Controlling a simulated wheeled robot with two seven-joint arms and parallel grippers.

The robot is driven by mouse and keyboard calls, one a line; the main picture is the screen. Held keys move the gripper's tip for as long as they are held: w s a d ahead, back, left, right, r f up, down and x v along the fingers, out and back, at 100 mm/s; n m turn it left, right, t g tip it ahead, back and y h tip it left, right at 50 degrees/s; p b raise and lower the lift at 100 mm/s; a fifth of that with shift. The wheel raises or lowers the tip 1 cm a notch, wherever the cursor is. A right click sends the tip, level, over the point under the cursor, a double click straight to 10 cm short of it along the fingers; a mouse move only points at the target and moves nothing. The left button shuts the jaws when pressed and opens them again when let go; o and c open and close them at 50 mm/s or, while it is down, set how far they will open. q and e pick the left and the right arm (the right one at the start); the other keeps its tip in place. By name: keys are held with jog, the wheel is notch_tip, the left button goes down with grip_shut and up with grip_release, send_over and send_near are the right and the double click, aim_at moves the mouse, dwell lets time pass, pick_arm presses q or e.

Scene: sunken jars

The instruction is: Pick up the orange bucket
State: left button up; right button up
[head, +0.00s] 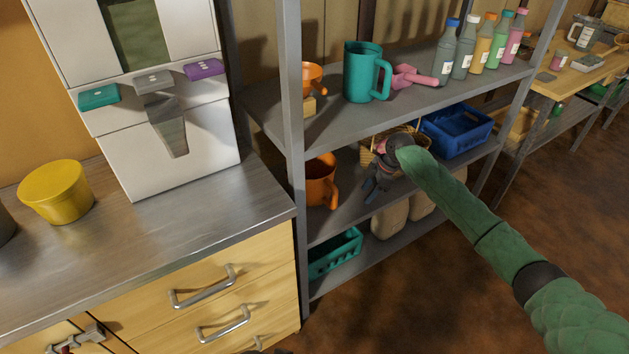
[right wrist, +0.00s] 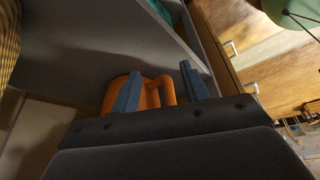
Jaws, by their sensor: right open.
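The orange bucket (head: 319,183) stands on the middle shelf, partly behind the grey rack post, with its handle on the right side. My right gripper (head: 377,188) is open and empty over the same shelf, to the right of the bucket and apart from it in the head view. In the right wrist view the orange bucket (right wrist: 116,93) shows beyond the fingers of my right gripper (right wrist: 160,86). Its handle appears between the two blue-grey fingers, and one finger hides part of the bucket. I cannot make out my left gripper.
A wicker basket (head: 373,155) stands behind my right gripper, with a blue crate (head: 456,131) to its right. The upper shelf (head: 400,98) holds a teal mug and several bottles. A teal basket (head: 335,253) is below. The counter (head: 150,225) borders the rack on the left.

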aim_at(335, 197)
jog(key=a, duration=0.3)
jog(key=a+p, duration=0.1)
jog(key=a, duration=0.3)
jog(key=s+a+p, duration=0.1)
jog(key=a, duration=0.2)
jog(key=shift+s+a, duration=0.1)
jog(key=shift+a, duration=0.05)
jog(key=shift+x, duration=1)
pick_arm(q)
jog(key=s+a+r+g+y, duration=0.1)
jog(key=a+r, duration=0.3)
jog(key=shift+r, duration=0.15)
pick_arm(e)
jog(key=shift+f, duration=0.5)
grip_shut()
pick_arm(q)
jog(key=shift+a, duration=0.1)
